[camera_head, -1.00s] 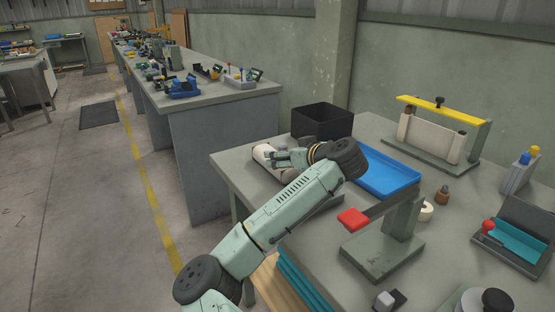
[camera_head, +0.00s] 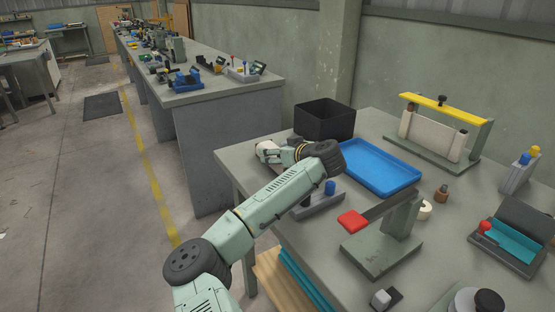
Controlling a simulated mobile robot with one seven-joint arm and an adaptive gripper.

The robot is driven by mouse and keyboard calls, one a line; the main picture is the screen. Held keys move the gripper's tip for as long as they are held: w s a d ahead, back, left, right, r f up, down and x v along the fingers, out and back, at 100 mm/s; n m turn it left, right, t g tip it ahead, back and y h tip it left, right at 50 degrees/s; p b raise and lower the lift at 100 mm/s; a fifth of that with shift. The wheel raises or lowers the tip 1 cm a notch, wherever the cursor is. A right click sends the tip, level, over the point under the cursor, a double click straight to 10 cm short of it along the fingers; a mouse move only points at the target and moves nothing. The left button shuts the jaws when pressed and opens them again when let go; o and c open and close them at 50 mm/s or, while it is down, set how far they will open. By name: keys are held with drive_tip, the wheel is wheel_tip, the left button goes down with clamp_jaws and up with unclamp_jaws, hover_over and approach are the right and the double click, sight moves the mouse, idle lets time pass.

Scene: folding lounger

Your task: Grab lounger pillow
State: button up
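A cream, rounded piece (camera_head: 266,149), which may be the lounger pillow, lies at the far left corner of the near workbench. My gripper (camera_head: 281,156) is right at it, reaching in from the right along the bench top. The gripper and wrist hide part of the piece. At this size I cannot tell whether the fingers are around it, touching it or shut.
A black bin (camera_head: 324,120) stands just behind my wrist, with a blue tray (camera_head: 381,166) to its right. A grey block with a blue knob (camera_head: 330,187) and a red-handled lever tool (camera_head: 353,221) stand near my forearm. The workbench (camera_head: 237,165) ends close left of the gripper.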

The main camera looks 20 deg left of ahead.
drive_tip(key=c, duration=1)
drive_tip(key=shift+c, duration=0.2)
drive_tip(key=shift+r, duration=0.15)
